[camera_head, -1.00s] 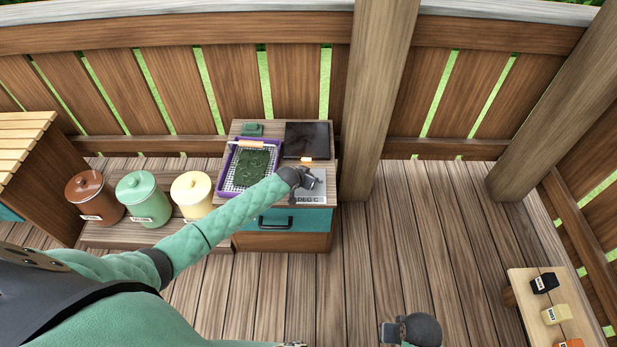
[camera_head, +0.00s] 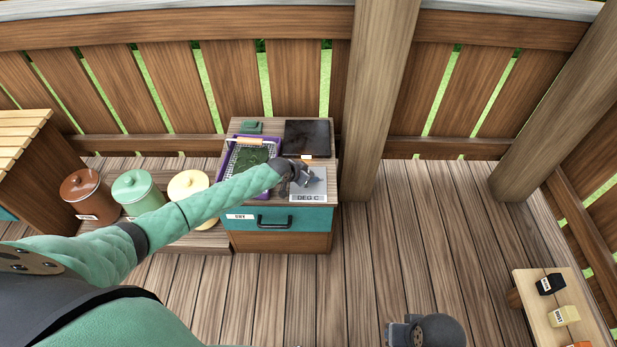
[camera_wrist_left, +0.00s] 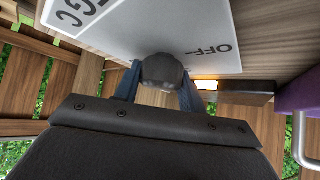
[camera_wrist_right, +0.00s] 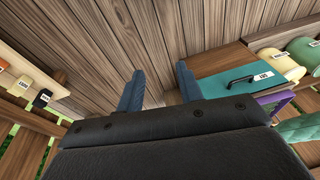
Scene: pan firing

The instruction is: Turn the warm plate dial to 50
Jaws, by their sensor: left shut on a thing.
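The dial's grey panel (camera_head: 310,186), marked "DEG C", lies on the front right of the small cabinet top. The dark plate (camera_head: 307,138) sits behind it. My left gripper (camera_head: 302,178) is over the panel. In the left wrist view the left gripper (camera_wrist_left: 163,88) has its fingers on both sides of a dark round dial knob (camera_wrist_left: 163,70), shut on it. The panel there shows "OFF" beside the knob. The dial's pointer and the other marks are hidden. My right gripper (camera_wrist_right: 158,88) has its fingers apart, with nothing between them, above the deck.
A purple tray (camera_head: 226,165) with a mesh and a green slab lies left of the panel. A drawer with a black handle (camera_head: 274,222) is below. Several lidded canisters (camera_head: 138,191) stand at left. A small table (camera_head: 545,300) with blocks is at lower right.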

